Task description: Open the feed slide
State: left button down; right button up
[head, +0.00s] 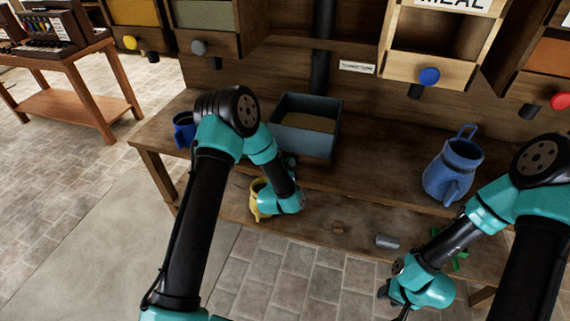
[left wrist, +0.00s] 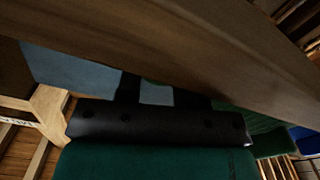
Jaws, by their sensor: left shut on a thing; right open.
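I cannot pick out the feed slide for certain. A black pipe (head: 321,55) comes down the back wall above a blue-grey box (head: 333,145). My left gripper (left wrist: 160,92) is low at the front of the bench, its tips hidden in the head view. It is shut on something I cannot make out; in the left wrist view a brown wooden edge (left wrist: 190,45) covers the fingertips. A yellow jug (head: 257,200) is beside that wrist; whether they touch is unclear. My right gripper (head: 391,302) is open at the lower right, apart from the bench top.
A blue jug (head: 453,170) stands on the wooden bench (head: 380,165) at the right, and a blue mug (head: 184,128) at its left end. Wall bins carry yellow, grey, blue (head: 429,76) and red knobs. A grey cylinder (head: 387,242) lies below. Bench space right of the box is clear.

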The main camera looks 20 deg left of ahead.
pick_arm(q)
jog(key=d, duration=0.6)
jog(key=shift+d, duration=0.25)
jog(key=c, duration=0.8)
grip_release()
jog(key=shift+o, duration=0.2)
jog(key=shift+s, duration=0.1)
jog(key=s, duration=1.7)
jog(key=shift+s+a, duration=0.15)
jog(key=shift+a, duration=0.05)
